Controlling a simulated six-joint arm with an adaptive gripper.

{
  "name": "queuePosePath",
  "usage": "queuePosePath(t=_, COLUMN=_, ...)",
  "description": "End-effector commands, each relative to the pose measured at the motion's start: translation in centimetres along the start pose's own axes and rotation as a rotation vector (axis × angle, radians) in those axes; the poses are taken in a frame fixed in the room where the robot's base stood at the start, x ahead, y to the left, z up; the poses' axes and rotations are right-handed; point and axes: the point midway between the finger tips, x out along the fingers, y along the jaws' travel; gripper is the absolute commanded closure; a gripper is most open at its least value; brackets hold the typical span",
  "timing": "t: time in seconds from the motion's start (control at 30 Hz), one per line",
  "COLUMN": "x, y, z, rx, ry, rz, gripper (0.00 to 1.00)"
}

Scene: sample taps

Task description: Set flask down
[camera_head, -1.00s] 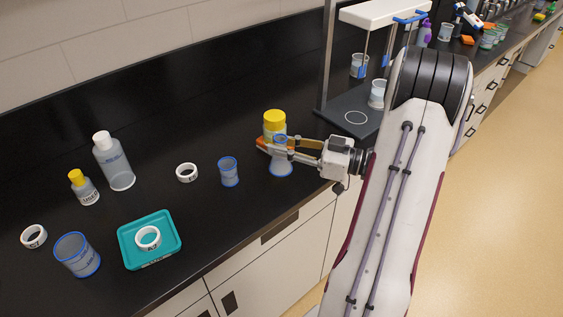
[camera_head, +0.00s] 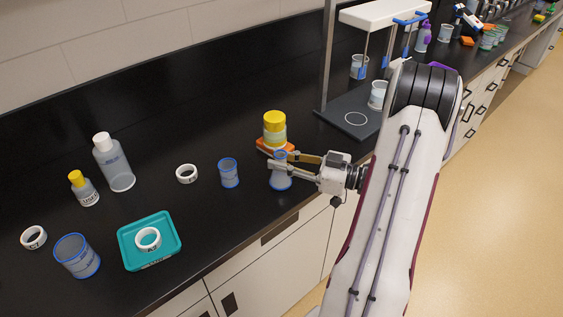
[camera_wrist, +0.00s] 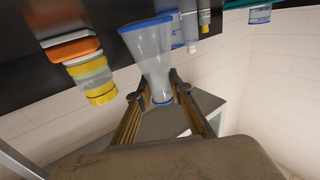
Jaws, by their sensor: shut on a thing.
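The flask (camera_head: 281,182) is a clear, cone-shaped vessel with blue edges, near the front of the black bench. My gripper (camera_head: 281,160) is shut on its narrow neck, with the wide base downward and the flask looking upright. The base is at or just above the bench top; I cannot tell if it touches. In the wrist view, which is inverted, the flask (camera_wrist: 155,50) extends between the fingers of my gripper (camera_wrist: 160,88), its wide base toward the dark bench.
A yellow-lidded jar (camera_head: 274,125) on an orange block (camera_head: 285,147) stands close behind the flask. A blue-rimmed beaker (camera_head: 229,174) and a white ring (camera_head: 187,173) are left. A teal tray (camera_head: 128,250) lies further left. A balance-like stand (camera_head: 340,124) is behind right.

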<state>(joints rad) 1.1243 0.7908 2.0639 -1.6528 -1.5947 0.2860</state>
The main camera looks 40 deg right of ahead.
Motion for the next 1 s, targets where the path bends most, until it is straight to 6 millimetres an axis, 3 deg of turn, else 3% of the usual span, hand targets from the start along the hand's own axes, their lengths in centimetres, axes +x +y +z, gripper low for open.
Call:
queuePosePath(t=0.67, x=0.0, y=0.01, z=1.13, rx=-0.001, ry=0.0, rz=0.0, gripper=0.98)
queuePosePath(t=0.7, x=0.0, y=0.02, z=1.12, rx=-0.001, ry=0.0, rz=0.0, gripper=0.72)
queuePosePath(t=0.73, x=0.0, y=0.01, z=1.11, rx=-0.001, ry=0.0, rz=0.0, gripper=0.65)
queuePosePath(t=1.0, x=0.0, y=0.01, z=1.1, rx=-0.002, ry=0.0, rz=0.0, gripper=0.64)
